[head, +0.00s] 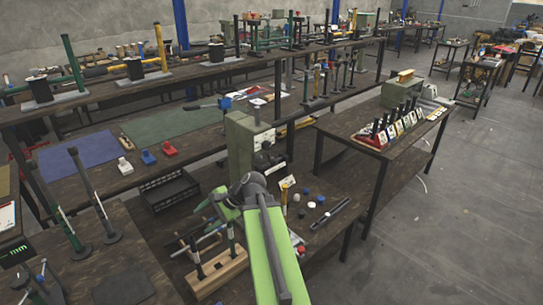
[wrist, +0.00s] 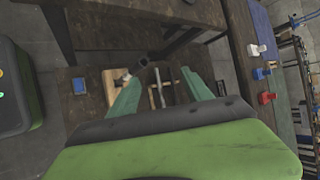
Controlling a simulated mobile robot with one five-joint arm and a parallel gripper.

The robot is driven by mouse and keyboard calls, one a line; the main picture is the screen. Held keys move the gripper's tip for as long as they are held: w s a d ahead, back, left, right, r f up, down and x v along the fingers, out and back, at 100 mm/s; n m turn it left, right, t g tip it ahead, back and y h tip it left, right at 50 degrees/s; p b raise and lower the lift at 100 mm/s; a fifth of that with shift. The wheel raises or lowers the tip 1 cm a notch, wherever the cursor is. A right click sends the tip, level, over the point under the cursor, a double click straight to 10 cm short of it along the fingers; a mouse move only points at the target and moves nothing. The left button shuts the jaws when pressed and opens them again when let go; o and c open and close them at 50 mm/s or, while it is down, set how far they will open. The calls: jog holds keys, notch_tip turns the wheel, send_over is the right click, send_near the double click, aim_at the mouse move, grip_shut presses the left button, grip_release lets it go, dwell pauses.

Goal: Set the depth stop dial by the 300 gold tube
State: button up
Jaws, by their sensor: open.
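My gripper (head: 218,207) hangs over the near bench, left of the arm in the head view. In the wrist view its two teal fingers (wrist: 160,75) are spread with nothing held between them. A short gold upright (head: 284,196) stands right of my arm, by a small white card (head: 287,182). Another gold tube (head: 160,47) stands on a grey base on the back shelf. I cannot read 300 on any of them. No depth stop dial can be told for sure; small round blue and white knobs (head: 297,198) lie near the short gold upright.
A wooden block (head: 220,272) with dark-handled tools stands below my gripper. A black crate (head: 168,190) is to its left. A green-grey press (head: 240,145) stands behind my arm. A row of numbered cards (head: 408,124) lines the right bench.

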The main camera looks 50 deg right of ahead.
jog(key=s+d+r+m+t+h+b, duration=0.1)
jog(key=d+r+m+t, duration=0.15)
jog(key=d, duration=0.35)
jog(key=s+d+r+m+t, duration=0.1)
jog(key=s+d+m, duration=0.1)
jog(key=d+m, duration=0.25)
jog(key=s+d+r+m+t+h+b, duration=0.1)
jog(key=d+m+t, duration=0.1)
jog(key=d, duration=0.4)
jog(key=m+t+h+b, duration=0.1)
jog(key=m+t+h, duration=0.4)
jog(key=m, duration=0.5)
send_near(269, 147)
jog(key=w, duration=0.9)
jog(key=shift+d+f, duration=0.1)
jog(key=shift+d, duration=0.25)
grip_shut()
